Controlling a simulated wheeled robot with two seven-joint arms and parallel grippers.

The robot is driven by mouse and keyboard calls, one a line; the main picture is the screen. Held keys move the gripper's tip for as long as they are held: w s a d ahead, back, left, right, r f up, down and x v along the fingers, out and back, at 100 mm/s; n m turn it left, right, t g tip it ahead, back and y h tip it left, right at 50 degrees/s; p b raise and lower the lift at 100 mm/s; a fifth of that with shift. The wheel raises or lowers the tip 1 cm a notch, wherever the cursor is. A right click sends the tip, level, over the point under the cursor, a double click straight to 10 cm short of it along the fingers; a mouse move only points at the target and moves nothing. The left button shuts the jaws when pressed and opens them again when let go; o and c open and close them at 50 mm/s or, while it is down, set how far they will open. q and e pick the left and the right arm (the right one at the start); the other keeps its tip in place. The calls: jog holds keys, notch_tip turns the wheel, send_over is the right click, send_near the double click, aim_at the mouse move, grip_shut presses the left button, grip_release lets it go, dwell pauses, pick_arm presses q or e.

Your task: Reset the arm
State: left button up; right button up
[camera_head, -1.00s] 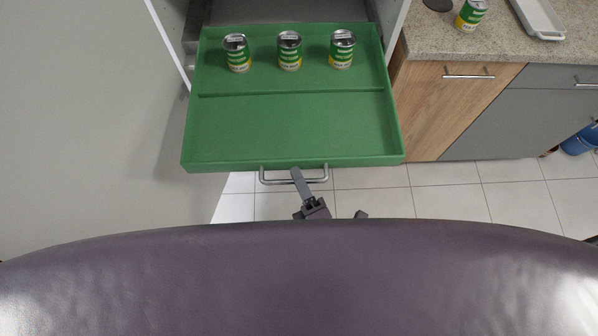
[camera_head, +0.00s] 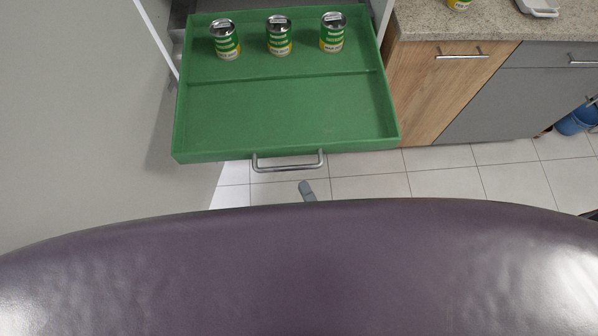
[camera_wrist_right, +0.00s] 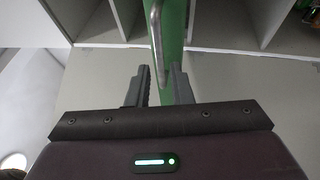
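The green drawer (camera_head: 285,112) is pulled out of the cabinet, with three green-and-yellow cans standing in its back compartment. Its metal bar handle (camera_head: 288,165) is on the front. My right gripper (camera_head: 307,190) shows only as a grey fingertip just below the handle; the purple body part in front hides the rest. In the right wrist view, its two fingers (camera_wrist_right: 161,82) stand apart with nothing between them. The handle is free of the gripper. My left gripper is not in view.
The left can (camera_head: 224,40), middle can (camera_head: 279,36) and right can (camera_head: 332,32) stand upright. A countertop (camera_head: 440,22) over wooden and grey fronts is at the right. A blue bucket (camera_head: 575,122) stands at the far right. The tiled floor (camera_head: 440,180) before the drawer is clear.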

jog(key=shift+s+d+f, duration=0.1)
jog(key=shift+s+d, duration=0.15)
jog(key=shift+s, duration=0.35)
jog(key=shift+f, duration=0.1)
jog(key=w+d+f+m+g+h, duration=0.1)
jog(key=d+f+m+g+h, duration=0.35)
jog(key=f, duration=1.15)
jog(key=d+f+m+g+h, duration=0.2)
jog(key=d+f+m+g, duration=0.35)
jog(key=d+f, duration=0.7)
jog(key=s+d+f+m+g+h, duration=0.1)
jog(key=s+f+m+g, duration=0.6)
jog(key=s+f+m, duration=0.4)
jog(key=s+f, duration=0.3)
jog(key=s, duration=0.2)
jog(key=shift+s+d+f, duration=0.35)
jog(key=shift+d, duration=0.05)
